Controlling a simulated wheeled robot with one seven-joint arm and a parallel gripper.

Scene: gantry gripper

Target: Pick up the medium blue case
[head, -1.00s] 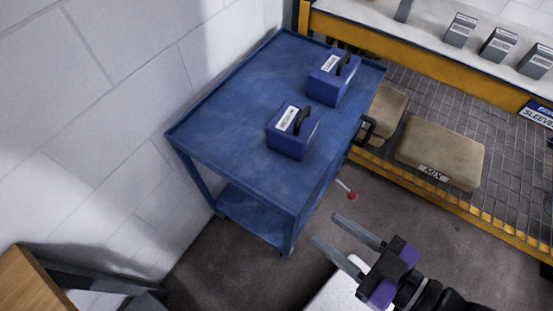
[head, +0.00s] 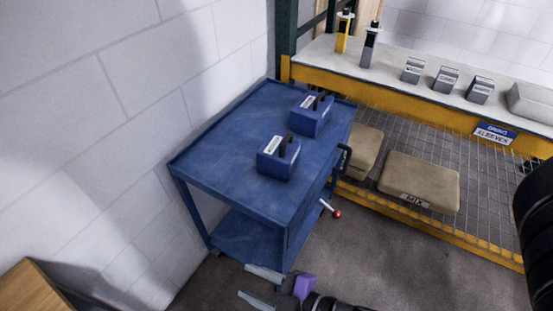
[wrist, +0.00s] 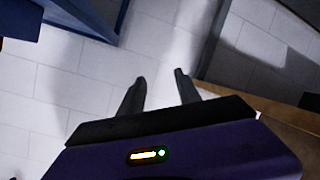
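Two blue cases with black handles and white labels stand on top of the blue cart (head: 222,158). The nearer case (head: 275,165) is near the middle of the cart top, and the farther case (head: 310,122) is toward its back right. The label words are too small to read surely, so I cannot tell which is the medium one. My gripper (head: 244,280) is at the bottom of the head view, below and in front of the cart, away from both cases. Its fingers are apart and empty, as the wrist view also shows (wrist: 160,78).
A white block wall (head: 90,130) stands left of the cart. A yellow-edged rack (head: 400,95) at the right holds grey boxes (head: 445,80) above and tan packages (head: 420,180) on its mesh shelf. A red-knobbed lever (head: 336,213) sticks out by the cart. A wooden surface (head: 35,285) is at lower left.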

